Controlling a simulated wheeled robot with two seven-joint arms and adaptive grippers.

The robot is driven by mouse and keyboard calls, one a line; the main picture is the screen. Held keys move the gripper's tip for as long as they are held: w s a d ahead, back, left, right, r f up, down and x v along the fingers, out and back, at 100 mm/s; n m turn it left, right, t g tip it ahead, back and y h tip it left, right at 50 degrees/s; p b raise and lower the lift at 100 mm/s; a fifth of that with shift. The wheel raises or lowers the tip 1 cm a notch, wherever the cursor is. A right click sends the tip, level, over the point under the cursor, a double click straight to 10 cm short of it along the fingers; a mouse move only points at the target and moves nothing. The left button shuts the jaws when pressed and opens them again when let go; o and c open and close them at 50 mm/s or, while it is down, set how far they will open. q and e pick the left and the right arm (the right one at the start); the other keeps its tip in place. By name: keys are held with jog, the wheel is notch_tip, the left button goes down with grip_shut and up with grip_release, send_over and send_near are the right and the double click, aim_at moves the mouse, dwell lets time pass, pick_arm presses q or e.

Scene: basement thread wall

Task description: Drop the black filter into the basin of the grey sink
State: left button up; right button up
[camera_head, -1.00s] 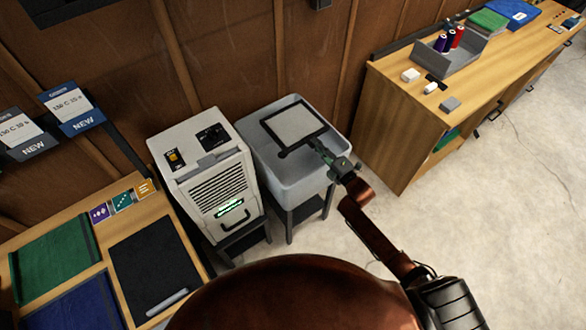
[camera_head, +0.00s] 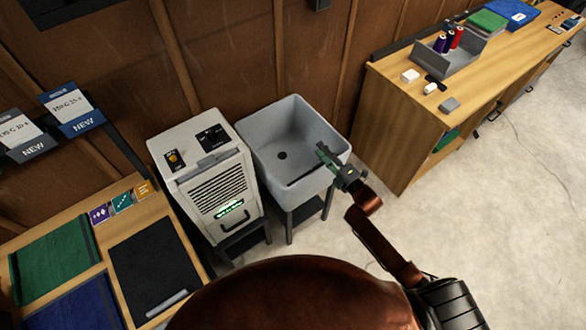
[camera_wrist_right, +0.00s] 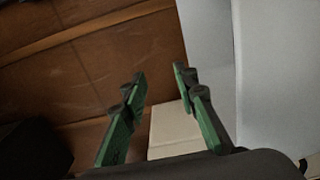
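The grey sink (camera_head: 262,155) stands in the middle of the head view, and a dark drain hole shows in its basin. A thin dark strip, apparently an edge of the black filter (camera_head: 303,178), shows just inside the near rim of the basin; the near wall hides the rest. My right gripper (camera_head: 322,152) is over the right rim of the sink. In the right wrist view my right gripper (camera_wrist_right: 157,88) has its green fingers apart with nothing between them. My left gripper is not in view.
A white machine (camera_head: 205,172) with a green display stands close to the left of the sink. A wooden cabinet (camera_head: 400,125) with a grey tray of spools is to the right. A wooden wall is behind, and bare floor lies at the right front.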

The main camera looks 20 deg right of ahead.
jog(key=v, duration=0.8)
jog(key=shift+s, duration=0.1)
jog(key=s+d+f+m+g+h, duration=0.2)
jog(key=d+f+m, duration=0.1)
jog(key=f, duration=0.6)
jog(key=s+d+f+m+g+h, duration=0.1)
jog(key=s+d+f+m+h, duration=0.15)
jog(key=f, duration=0.65)
jog(key=s+d+f+m+g+h, duration=0.1)
jog(key=s+f+m+g, duration=0.15)
jog(key=s+f, duration=0.6)
jog(key=s+d+f+m+g+h, duration=0.15)
jog(key=s+f+m, duration=0.3)
jog(key=f, duration=0.75)
jog(key=s+a+f+m+g, duration=0.2)
jog(key=s+f, duration=0.3)
jog(key=s, duration=0.7)
jog(key=s+a+f+m+g, duration=0.2)
jog(key=s+f, duration=0.4)
jog(key=s, duration=0.6)
jog(key=s+a+f+m+g, duration=0.2)
jog(key=s+f+m+g, duration=0.2)
jog(key=s, duration=0.8)
notch_tip(320, 180, down, 3)
jog(key=shift+r+g+y, duration=0.25)
jog(key=shift+g+y, duration=0.05)
jog(key=shift+g, duration=0.3)
